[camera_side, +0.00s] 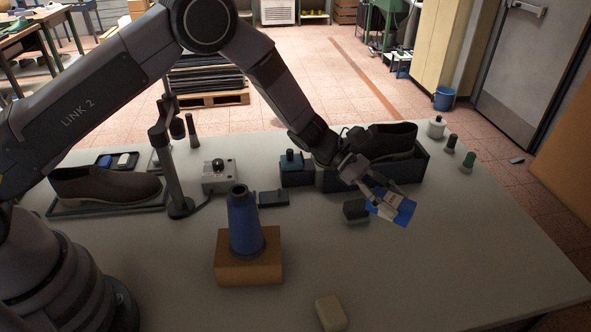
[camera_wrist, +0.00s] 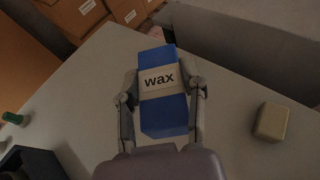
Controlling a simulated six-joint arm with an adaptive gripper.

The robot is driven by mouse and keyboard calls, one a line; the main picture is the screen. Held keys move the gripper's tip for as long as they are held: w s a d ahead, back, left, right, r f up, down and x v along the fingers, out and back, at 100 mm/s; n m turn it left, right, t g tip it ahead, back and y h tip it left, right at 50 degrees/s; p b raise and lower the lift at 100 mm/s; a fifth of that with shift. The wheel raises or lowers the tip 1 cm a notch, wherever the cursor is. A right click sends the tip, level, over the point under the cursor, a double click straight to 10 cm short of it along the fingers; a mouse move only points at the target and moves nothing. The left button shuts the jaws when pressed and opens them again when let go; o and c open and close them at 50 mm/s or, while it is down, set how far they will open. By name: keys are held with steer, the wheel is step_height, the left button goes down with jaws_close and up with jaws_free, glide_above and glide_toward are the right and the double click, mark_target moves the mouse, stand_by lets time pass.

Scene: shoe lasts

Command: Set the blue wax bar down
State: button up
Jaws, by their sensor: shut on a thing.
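The blue wax bar (camera_side: 398,209) has a pale label, which reads "wax" in the wrist view (camera_wrist: 162,112). My gripper (camera_side: 370,194) is shut on the bar, with one finger on each long side, as the wrist view (camera_wrist: 165,88) shows. The bar is tilted in the side view, over the right part of the grey table (camera_side: 470,250). It appears to be clear of the table top, but the exact gap is hard to tell.
A small black block (camera_side: 355,210) is just left of the bar. A dark bin (camera_side: 408,172) with a brown shoe (camera_side: 385,141) stands behind. A cream block (camera_side: 331,312) lies near the front edge; a blue cone (camera_side: 245,225) stands on a wooden block.

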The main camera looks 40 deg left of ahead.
mark_target(374, 265)
step_height(374, 265, down, 16)
steer(key=shift+f, duration=0.1)
stand_by(0.4)
steer(key=shift+f, duration=0.15)
steer(key=o, duration=1.2)
